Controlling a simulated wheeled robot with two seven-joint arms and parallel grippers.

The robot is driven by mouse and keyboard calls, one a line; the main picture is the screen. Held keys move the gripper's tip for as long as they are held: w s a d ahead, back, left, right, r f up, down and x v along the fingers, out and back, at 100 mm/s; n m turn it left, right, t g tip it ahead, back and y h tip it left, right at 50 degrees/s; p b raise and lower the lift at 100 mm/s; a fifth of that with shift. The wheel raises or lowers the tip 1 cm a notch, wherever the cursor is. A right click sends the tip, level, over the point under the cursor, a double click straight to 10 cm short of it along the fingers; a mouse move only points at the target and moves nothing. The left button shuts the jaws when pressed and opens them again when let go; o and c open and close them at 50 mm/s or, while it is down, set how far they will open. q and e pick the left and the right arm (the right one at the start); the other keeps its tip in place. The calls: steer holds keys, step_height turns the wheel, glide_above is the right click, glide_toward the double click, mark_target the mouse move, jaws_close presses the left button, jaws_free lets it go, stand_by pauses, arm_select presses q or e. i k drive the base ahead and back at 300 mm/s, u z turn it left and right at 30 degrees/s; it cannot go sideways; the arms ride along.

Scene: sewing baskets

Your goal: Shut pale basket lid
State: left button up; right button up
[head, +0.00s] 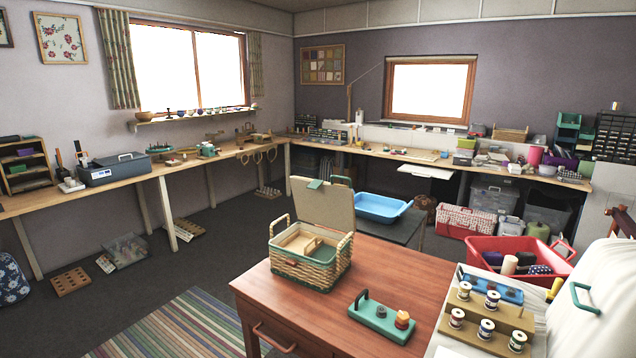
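The pale wicker basket (311,272), with green trim and two side handles, sits on the near wooden table toward its back left part. Its pale flat lid (325,206) is open and stands up at the rear of the basket, leaning back a little, with a green tab at its top edge. A pale wooden insert (298,241) shows inside the basket. Neither of my grippers is in view.
A red bin (520,262) and a blue basin (381,207) are behind. The tabletop right of the basket is clear.

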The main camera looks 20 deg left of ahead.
mark_target(331, 205)
steer(key=z, duration=3.5)
steer(key=k, duration=2)
steer(key=u, duration=1.7)
